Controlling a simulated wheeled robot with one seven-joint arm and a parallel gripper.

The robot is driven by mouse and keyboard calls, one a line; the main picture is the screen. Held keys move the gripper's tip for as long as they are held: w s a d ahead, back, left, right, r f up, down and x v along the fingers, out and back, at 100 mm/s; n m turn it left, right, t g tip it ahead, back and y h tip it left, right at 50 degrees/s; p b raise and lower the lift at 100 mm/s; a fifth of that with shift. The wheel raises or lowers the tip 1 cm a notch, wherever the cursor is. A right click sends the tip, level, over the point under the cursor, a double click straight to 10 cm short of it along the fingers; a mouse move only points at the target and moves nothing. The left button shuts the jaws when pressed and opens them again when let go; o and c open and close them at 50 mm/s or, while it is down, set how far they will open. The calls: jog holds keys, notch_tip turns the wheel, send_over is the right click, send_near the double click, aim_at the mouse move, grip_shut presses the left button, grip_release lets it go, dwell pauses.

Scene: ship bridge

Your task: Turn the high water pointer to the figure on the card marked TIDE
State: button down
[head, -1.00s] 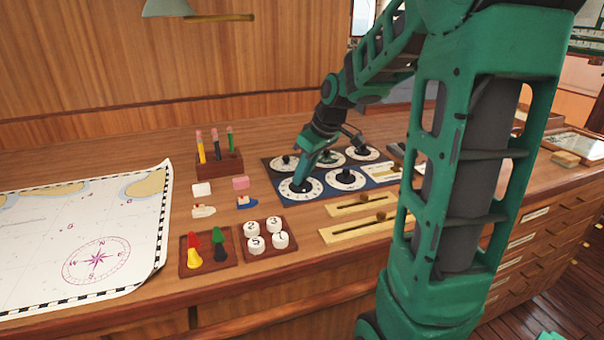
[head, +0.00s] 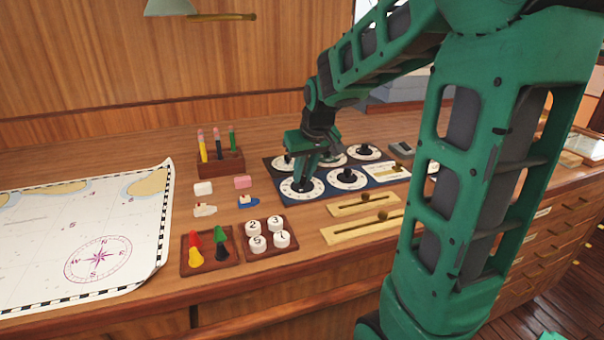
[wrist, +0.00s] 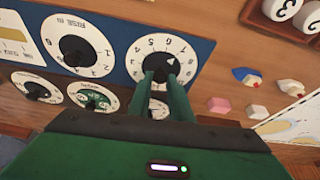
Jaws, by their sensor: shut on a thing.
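My gripper (head: 303,182) points down at the front-left white dial (head: 289,191) on the blue panel and is shut on its black centre knob. In the wrist view my two green fingers (wrist: 161,78) hold that knob (wrist: 159,66), which carries a white pointer mark. The dial (wrist: 185,50) has black figures round its rim; my fingers hide part of them. I cannot read its name. A white card (head: 388,171) with a yellow band lies at the panel's right; its writing is too small to read, so I cannot tell if it says TIDE.
Another blue-panel dial (head: 347,179) stands just right, and several dials line the black panel behind. Brass sliders (head: 361,205) lie in front. Trays of pegs (head: 210,251) and numbered discs (head: 267,236), small blocks, a pencil holder (head: 220,161) and a chart (head: 80,240) are left.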

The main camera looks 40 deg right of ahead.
dwell(0.4)
jog(key=c, duration=1.6)
grip_release()
jog(key=v, duration=1)
jog(key=shift+s+r, duration=0.15)
jog(key=shift+r, duration=0.2)
